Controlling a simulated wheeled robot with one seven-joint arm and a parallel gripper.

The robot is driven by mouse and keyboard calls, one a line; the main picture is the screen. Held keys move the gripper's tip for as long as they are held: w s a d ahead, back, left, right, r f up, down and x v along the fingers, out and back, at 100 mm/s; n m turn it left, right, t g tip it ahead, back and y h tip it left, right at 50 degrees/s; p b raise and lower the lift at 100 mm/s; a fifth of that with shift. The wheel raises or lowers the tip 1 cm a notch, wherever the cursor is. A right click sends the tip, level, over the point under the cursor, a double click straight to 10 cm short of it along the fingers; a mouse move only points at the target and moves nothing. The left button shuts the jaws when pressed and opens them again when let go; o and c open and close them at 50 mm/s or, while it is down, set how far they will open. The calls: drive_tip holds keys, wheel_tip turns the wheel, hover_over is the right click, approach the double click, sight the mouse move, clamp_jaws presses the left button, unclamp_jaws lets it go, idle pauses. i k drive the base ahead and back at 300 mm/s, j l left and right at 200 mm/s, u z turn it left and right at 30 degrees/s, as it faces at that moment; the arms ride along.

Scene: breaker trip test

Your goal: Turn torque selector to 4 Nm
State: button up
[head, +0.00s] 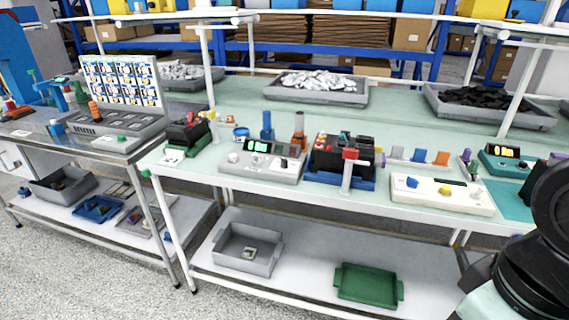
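I cannot tell for certain which part is the torque selector, and no 4 Nm mark is readable. A white control panel (432,203) at the front right of the bench carries a blue knob (412,182), a yellow part (444,190) and a pale part at its right end. A grey unit (262,171) with a lit green display (257,146) carries a small dark-and-white control (284,163). A teal unit (497,167) with a lit display stands at the right. Dark parts of my arm fill the lower right corner; my gripper's fingers do not show.
A black device on a blue base (340,180) stands between the grey unit and the white panel. Grey bins (315,94) line the bench's back. The lower shelf holds a grey bin (247,262) and a green tray (368,287). Bare floor lies in front.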

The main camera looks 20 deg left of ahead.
sight(283, 162)
drive_tip(key=i+j, duration=1.1)
drive_tip(key=k+j+u, duration=0.05)
